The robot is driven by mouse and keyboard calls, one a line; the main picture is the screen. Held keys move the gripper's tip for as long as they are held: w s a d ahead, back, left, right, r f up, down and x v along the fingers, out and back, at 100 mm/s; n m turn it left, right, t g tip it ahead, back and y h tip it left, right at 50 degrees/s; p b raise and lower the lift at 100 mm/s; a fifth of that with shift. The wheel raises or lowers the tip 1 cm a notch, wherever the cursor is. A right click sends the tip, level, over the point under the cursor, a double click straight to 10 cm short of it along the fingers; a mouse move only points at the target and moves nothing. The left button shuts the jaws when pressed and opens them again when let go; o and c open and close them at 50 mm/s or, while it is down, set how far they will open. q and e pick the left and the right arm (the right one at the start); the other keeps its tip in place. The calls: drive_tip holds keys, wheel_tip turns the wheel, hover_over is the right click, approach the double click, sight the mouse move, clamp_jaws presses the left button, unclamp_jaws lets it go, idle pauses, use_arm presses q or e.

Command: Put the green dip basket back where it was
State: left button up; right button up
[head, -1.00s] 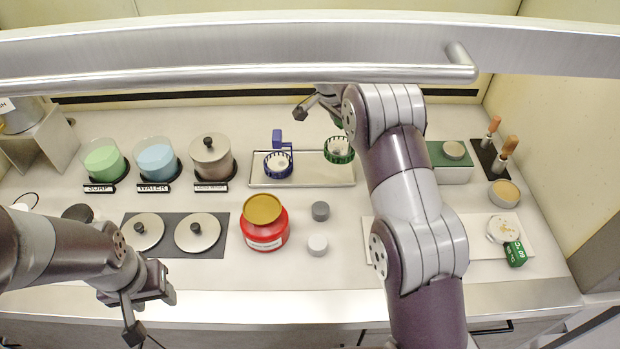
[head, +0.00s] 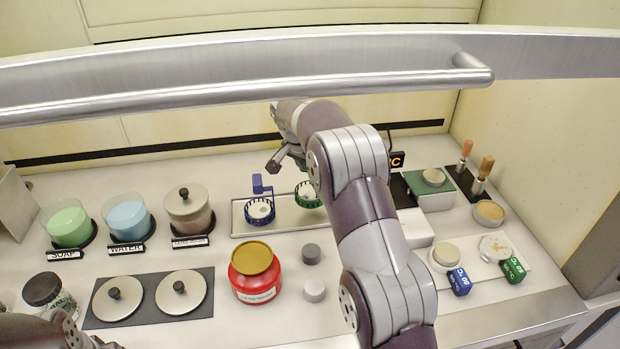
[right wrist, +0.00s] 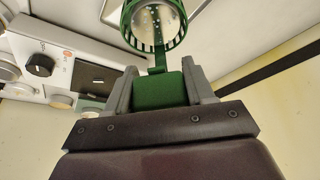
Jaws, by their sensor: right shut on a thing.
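The green dip basket (head: 309,196) is upright at the right part of the metal tray (head: 284,222), right of the blue basket (head: 260,211). Small pale pieces show inside it. Whether it touches the tray cannot be told. My right gripper (head: 296,158) is shut on its green handle block; the arm hides part of the grip in the head view. In the right wrist view the handle (right wrist: 158,90) sits between the fingers, with the round basket (right wrist: 154,22) beyond it. Only part of my left arm shows at the bottom left; its gripper is out of frame.
Soap (head: 69,227), water (head: 129,220) and a lidded third container (head: 190,211) stand left of the tray. A red jar (head: 254,275) and two grey cylinders stand in front. A timer-like black box with orange marking (head: 397,160) is behind my right arm. A metal bar crosses above.

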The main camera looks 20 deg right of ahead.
drive_tip(key=shift+w+f, duration=0.25)
drive_tip(key=shift+f, duration=0.95)
drive_tip(key=shift+w+f, duration=0.2)
drive_tip(key=shift+f, duration=0.95)
drive_tip(key=o, duration=1)
drive_tip(key=shift+f, duration=0.1)
drive_tip(key=v, duration=1.2)
